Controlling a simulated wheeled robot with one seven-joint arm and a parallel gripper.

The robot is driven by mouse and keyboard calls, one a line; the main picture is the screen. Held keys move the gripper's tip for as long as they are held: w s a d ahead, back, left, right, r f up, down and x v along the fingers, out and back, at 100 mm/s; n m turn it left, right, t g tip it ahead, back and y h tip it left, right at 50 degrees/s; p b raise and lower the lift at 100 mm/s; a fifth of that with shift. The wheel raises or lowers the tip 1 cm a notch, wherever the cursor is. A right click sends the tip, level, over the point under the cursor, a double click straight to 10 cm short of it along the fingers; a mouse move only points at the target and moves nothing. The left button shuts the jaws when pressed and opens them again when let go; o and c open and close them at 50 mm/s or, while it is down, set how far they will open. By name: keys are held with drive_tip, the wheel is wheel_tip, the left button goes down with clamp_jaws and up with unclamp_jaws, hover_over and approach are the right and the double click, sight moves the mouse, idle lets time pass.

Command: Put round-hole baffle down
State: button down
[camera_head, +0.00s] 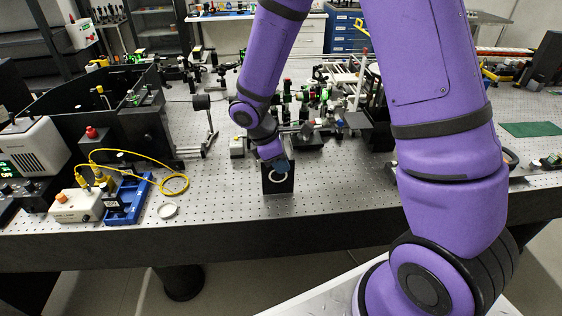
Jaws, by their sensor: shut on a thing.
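The round-hole baffle (268,184) is a dark upright plate with a pale ring around its hole, near the front edge of the perforated optical bench (235,204). My gripper (277,166) is at the baffle's top edge and shut on it. The fingertips are small and partly hidden by the wrist. The baffle's lower edge looks close to the bench surface; I cannot tell whether it touches.
A yellow cable (178,192), a blue holder (127,198) and a small round disc (168,211) lie to the left. Crowded optics (310,100) stand behind the baffle. The bench in front and to the right of it is clear.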

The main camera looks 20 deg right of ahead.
drive_tip(key=shift+f, duration=0.15)
drive_tip(key=c, duration=1)
unclamp_jaws()
drive_tip(key=shift+c, duration=0.2)
drive_tip(key=v, duration=1.2)
drive_tip(key=shift+r, duration=0.25)
